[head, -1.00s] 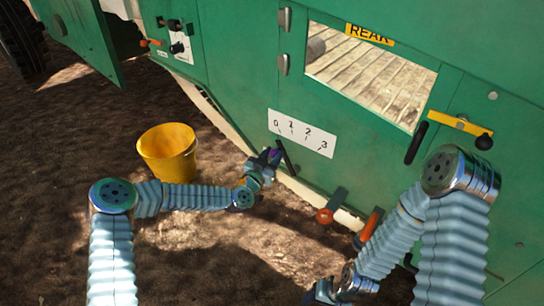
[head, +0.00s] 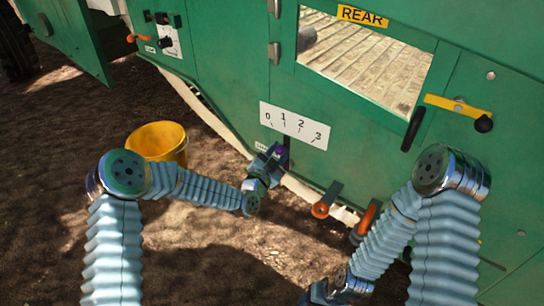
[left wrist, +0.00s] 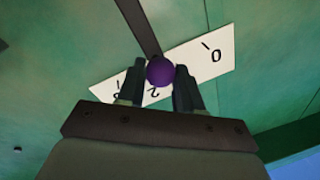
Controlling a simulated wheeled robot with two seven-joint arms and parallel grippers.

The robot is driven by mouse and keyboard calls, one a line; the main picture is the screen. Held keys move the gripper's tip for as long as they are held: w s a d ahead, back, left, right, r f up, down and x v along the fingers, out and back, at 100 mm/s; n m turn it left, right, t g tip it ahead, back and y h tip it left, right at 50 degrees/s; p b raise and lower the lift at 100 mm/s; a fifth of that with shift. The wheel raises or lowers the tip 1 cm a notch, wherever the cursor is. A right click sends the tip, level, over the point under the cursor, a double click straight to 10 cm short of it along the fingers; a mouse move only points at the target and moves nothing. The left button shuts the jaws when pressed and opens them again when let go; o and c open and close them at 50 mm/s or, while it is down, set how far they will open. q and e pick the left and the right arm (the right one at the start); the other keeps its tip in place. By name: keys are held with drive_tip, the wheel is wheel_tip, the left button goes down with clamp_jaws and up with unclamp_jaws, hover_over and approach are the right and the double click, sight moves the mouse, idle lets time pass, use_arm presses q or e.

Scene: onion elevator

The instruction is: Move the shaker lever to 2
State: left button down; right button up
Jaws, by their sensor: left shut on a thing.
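The shaker lever (head: 286,158) is a dark bar with a purple knob, below the white scale plate (head: 294,125) marked 0 to 3 on the green machine. In the head view it stands nearly upright, with its top around below 1 and 2. My left gripper (head: 276,153) is shut on the lever's purple knob. In the left wrist view the knob (left wrist: 160,72) sits between the two fingers, with the upside-down plate behind.
Orange-handled levers (head: 321,209) stick out of the lower panel to the right. A yellow bucket (head: 160,140) stands on the dirt ground, partly behind my left arm.

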use_arm(q)
drive_tip(key=shift+s+d+f+m+b, duration=0.1)
drive_tip(key=shift+s+d+m+b, duration=0.25)
drive_tip(key=shift+m+b, duration=0.25)
drive_tip(key=shift+s+d+f+m+b, duration=0.1)
drive_tip(key=shift+s+d+m+b, duration=0.15)
drive_tip(key=shift+d+m+b, duration=0.3)
drive_tip(key=c, duration=0.7)
unclamp_jaws()
drive_tip(key=shift+a+r, duration=0.1)
drive_tip(key=shift+c, duration=0.2)
drive_tip(key=v, duration=1.4)
drive_tip(key=shift+p, duration=0.4)
drive_tip(key=shift+w, duration=0.1)
